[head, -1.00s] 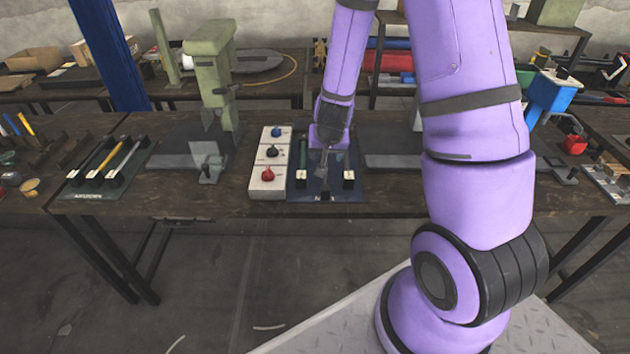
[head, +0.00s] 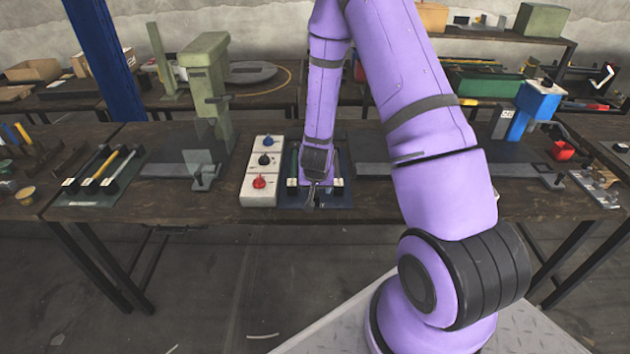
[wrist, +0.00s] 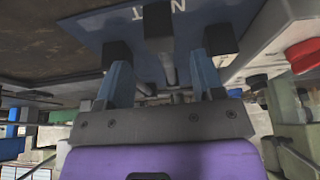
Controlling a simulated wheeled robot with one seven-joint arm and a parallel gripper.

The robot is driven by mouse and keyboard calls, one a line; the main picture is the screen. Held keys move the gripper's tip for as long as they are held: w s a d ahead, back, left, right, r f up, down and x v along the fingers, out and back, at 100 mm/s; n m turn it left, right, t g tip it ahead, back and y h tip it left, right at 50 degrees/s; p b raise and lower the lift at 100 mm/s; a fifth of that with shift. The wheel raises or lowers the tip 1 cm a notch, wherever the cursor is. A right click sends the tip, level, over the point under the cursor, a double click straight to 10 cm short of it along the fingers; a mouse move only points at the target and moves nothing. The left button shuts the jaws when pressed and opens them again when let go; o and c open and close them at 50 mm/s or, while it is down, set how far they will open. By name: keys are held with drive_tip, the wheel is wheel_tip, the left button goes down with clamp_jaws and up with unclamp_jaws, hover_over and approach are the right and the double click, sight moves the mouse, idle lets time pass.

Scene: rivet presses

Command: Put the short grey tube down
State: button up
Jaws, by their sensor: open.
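A short grey tube (wrist: 168,70) shows in the wrist view, running from a black holder block (wrist: 157,20) on the blue tray (wrist: 95,45). My gripper (wrist: 162,85) is open, its two blue-grey fingers standing apart on either side of the tube, near two other black blocks. I cannot tell whether a finger touches the tube. In the head view the blue tray (head: 290,203) lies on the workbench, and my wrist is low over it, hiding most of its middle, the tube and the fingertips.
A white control box (head: 257,190) with blue, black and red knobs stands just left of the tray. A green press (head: 208,85) is farther left. A rack with yellow and grey rods (head: 98,172) lies at far left. A blue press (head: 533,105) stands right.

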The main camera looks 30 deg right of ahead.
sight(315, 192)
drive_tip(key=shift+x, duration=2.5)
drive_tip(key=shift+w, duration=0.15)
drive_tip(key=shift+c, duration=0.3)
clamp_jaws()
drive_tip(key=shift+r, duration=0.25)
